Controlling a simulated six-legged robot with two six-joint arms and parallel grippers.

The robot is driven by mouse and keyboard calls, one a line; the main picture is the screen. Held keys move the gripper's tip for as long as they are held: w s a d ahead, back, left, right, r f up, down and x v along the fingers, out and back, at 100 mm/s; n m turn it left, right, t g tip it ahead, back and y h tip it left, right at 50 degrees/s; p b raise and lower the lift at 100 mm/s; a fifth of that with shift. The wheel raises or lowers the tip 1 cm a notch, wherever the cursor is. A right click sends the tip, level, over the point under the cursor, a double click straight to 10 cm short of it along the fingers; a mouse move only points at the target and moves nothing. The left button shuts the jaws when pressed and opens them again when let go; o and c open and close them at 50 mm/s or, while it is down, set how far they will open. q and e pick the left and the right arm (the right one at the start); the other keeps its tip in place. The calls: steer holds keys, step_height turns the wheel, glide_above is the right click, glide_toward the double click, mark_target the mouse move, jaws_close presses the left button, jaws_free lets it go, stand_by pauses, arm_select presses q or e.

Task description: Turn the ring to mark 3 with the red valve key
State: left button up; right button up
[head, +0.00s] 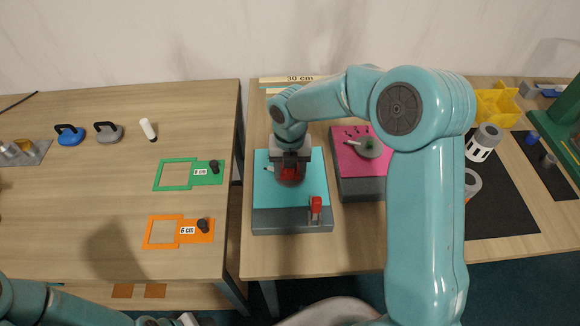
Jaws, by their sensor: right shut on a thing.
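The box with the turquoise top (262,200) and grey front stands on the right table. My right gripper (290,166) points down over its top and is shut on the red valve key (289,174). The key's lower end is at a dark round part, seemingly the ring (287,184); the gripper hides much of it. I cannot tell how the key sits in the ring, and mark 3 is not readable. A separate red part (316,205) stands at the box's front right. My left arm shows at the bottom left; its gripper is out of view.
A pink-topped box (349,167) with a round dial stands close on the right, partly behind my right arm. A "30 cm" strip (299,78) lies at the back. A gap separates the left table (100,200), with green (175,174) and orange (162,232) frames.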

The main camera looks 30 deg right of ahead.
steer(key=shift+m, duration=0.8)
steer(key=shift+f, duration=0.1)
steer(key=shift+m+b, duration=0.3)
steer(key=shift+m, duration=0.7)
steer(key=shift+s, duration=0.1)
